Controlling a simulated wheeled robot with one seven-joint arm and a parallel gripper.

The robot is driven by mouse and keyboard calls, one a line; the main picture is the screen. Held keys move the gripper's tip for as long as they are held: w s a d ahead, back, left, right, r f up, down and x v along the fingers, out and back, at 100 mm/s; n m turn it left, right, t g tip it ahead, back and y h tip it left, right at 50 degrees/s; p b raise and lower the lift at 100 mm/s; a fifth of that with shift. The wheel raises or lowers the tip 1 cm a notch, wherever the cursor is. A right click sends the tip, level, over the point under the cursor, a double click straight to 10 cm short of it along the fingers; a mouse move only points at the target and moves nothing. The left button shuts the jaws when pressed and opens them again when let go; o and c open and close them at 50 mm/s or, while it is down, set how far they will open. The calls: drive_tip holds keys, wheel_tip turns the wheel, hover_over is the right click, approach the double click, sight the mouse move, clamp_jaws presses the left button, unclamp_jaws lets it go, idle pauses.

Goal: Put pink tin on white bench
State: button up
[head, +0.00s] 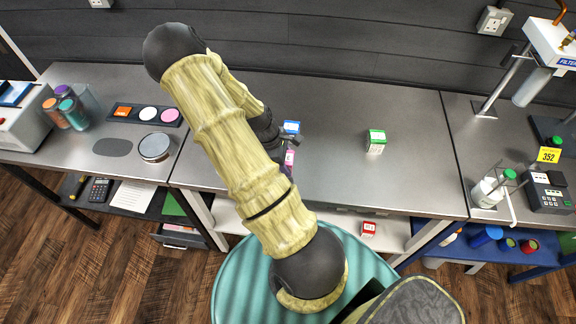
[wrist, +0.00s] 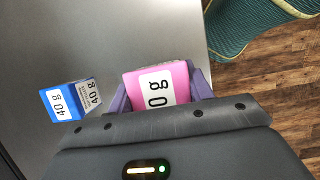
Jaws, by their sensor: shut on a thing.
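The pink tin (wrist: 163,82), a boxy block with a white "0 g" label, is between the purple fingers of my gripper (wrist: 160,88), which is shut on it. In the head view a small part of the pink tin (head: 289,158) shows past my arm, over the front part of the middle bench. That bench (head: 335,105) has a grey metal top and white legs and shelf. I cannot tell whether the tin touches the top. My arm hides most of my gripper in the head view.
A blue "40 g" box (wrist: 69,99) stands left of the tin in the wrist view. A green and white box (head: 376,141) stands further right on the bench, with clear top between. A red box (head: 368,229) is on the white shelf below.

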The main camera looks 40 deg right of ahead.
drive_tip(key=shift+f+p, duration=0.55)
drive_tip(key=shift+f, duration=1.5)
drive_tip(key=shift+f, duration=0.2)
drive_tip(key=o, duration=1.1)
drive_tip(key=shift+r, duration=0.1)
drive_tip(key=b+v, duration=0.2)
drive_tip(key=v, duration=1)
drive_tip(key=shift+r, duration=0.1)
